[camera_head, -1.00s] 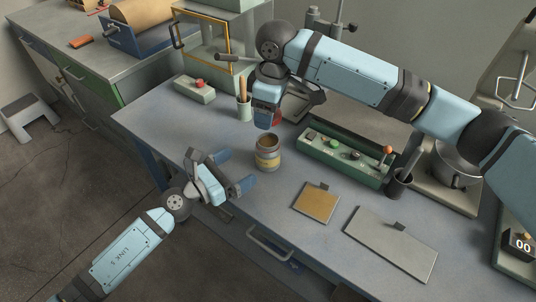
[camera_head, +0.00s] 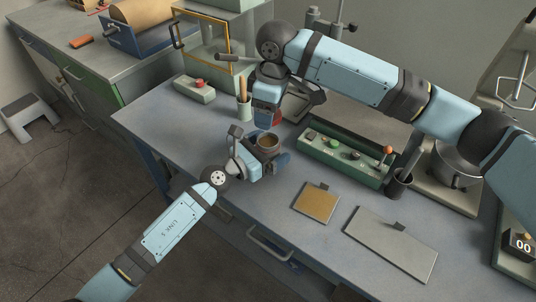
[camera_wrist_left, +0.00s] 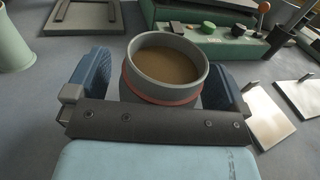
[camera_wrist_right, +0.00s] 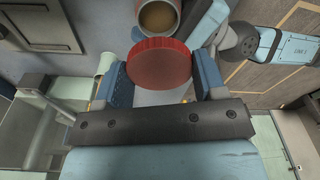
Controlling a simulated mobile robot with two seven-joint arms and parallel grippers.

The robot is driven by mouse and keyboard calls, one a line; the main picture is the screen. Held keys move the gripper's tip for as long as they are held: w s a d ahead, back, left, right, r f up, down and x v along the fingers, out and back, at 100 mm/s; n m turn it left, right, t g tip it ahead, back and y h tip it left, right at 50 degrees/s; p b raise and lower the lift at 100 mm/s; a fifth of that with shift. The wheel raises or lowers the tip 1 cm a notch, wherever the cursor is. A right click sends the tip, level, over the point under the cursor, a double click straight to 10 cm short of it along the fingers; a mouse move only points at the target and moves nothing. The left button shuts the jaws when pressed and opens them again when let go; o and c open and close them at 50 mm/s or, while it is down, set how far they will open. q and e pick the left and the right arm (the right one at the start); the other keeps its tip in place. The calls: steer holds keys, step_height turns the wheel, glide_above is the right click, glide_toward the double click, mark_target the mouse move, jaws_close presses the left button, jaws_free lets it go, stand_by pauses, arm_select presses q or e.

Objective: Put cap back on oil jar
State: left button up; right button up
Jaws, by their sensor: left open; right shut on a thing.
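The oil jar (camera_head: 267,142) stands open on the bench, with brown oil inside its round mouth. In the left wrist view the jar (camera_wrist_left: 168,62) has a grey rim and a red ring below it. My left gripper (camera_head: 267,160) is open, with one finger on each side of the jar. Small gaps seem to show beside it. My right gripper (camera_head: 268,122) is above and behind the jar, shut on the red cap. The cap (camera_wrist_right: 159,63) shows between its fingers in the right wrist view, apart from the jar (camera_wrist_right: 158,18). Most of the jar's body is hidden in the head view.
A green control box (camera_head: 343,156) with buttons and a lever stands right of the jar. A cup with sticks (camera_head: 244,108) and a small box with a red button (camera_head: 195,89) stand left behind. A tan pad (camera_head: 316,203) and a grey plate (camera_head: 391,243) lie at front right.

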arm_select(q)
steer(key=c, duration=1.4)
arm_select(e)
glide_above(267, 143)
steer(key=shift+d+f, duration=0.2)
steer(key=shift+f, duration=2.3)
steer(key=shift+f, duration=0.15)
steer(key=shift+f, duration=0.75)
steer(key=shift+f, duration=0.6)
arm_select(q)
steer(key=c, duration=0.4)
arm_select(e)
steer(key=o, duration=0.7)
steer(key=shift+o, duration=1.3)
